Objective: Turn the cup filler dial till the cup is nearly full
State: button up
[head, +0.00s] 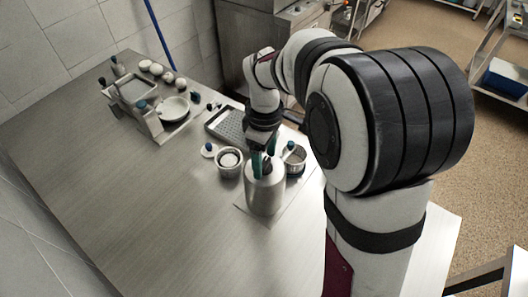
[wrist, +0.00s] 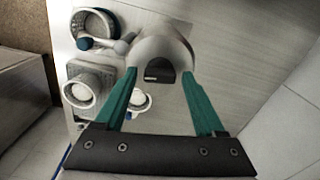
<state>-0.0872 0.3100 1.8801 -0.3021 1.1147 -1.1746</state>
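The cup filler appears to be a brushed metal cylinder (head: 265,193) standing on the counter; its domed top also shows in the wrist view (wrist: 160,42). A dark part with a small pale mark (wrist: 160,73) sits on it, perhaps the dial; I cannot tell for sure. My gripper (head: 264,162) points down at the cylinder's top. Its green fingers (wrist: 159,78) are apart, one either side of the dark part, with gaps visible. A pale round cup (head: 229,161) stands left of the cylinder; it also shows in the wrist view (wrist: 80,93). Its fill level is unclear.
A metal pot (head: 296,164) with a blue knob is close right of the cylinder. A perforated tray (head: 222,128) lies behind. A slicer-like stand (head: 148,120), a white bowl (head: 174,108) and several small round items are at the back left. The counter's left front is clear.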

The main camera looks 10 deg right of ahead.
grip_shut()
jog(key=m, duration=0.3)
jog(key=shift+m, duration=0.4)
jog(key=m, duration=0.4)
jog(key=shift+m, duration=0.3)
jog(key=m, duration=0.3)
jog(key=shift+m, duration=0.3)
jog(key=shift+r+m, duration=0.1)
jog(key=shift+m, duration=1.7)
